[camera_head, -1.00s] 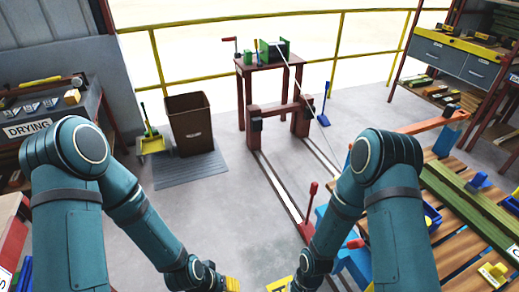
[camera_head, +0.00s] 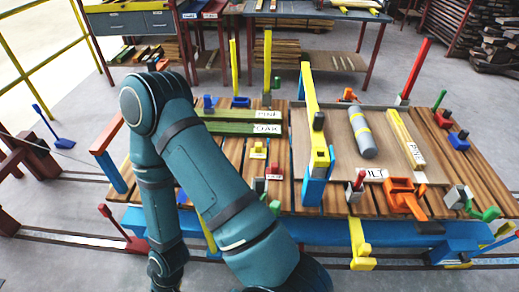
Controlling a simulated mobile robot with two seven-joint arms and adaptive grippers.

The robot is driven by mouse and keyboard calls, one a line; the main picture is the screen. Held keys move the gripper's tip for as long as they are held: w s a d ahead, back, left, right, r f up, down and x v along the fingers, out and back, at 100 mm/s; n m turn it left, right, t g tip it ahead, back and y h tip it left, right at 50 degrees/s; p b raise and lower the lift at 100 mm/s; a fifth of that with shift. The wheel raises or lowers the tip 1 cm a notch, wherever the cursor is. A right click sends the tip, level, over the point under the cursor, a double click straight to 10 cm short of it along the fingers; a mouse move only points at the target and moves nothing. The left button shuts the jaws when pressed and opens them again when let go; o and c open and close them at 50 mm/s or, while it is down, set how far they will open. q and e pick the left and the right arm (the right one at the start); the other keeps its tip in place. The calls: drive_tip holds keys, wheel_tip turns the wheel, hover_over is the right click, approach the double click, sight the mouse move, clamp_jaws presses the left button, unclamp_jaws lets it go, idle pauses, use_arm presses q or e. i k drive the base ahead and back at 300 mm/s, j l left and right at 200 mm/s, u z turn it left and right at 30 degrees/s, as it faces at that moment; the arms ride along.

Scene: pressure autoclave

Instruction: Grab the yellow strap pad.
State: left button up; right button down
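I cannot tell for sure which yellow part is the strap pad. A tall yellow bar (camera_head: 312,105) with a blue foot rises over the slatted bench. A yellow bracket (camera_head: 358,245) hangs at the bench's front edge, below the orange clamp (camera_head: 402,197). A small yellow block (camera_head: 257,151) sits on the slats left of the bar. A grey roll with a yellow band (camera_head: 362,132) lies on the tray right of the bar. My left gripper is out of view.
The slatted bench (camera_head: 283,180) fills the middle, with a labelled tray (camera_head: 392,171), green boards (camera_head: 240,128) and several upright posts. A blue beam (camera_head: 400,232) runs along its front. Floor rails pass below. Shelves stand behind. Open floor (camera_head: 60,95) lies at left.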

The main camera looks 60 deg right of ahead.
sight(258, 152)
drive_tip(key=z, duration=2.05)
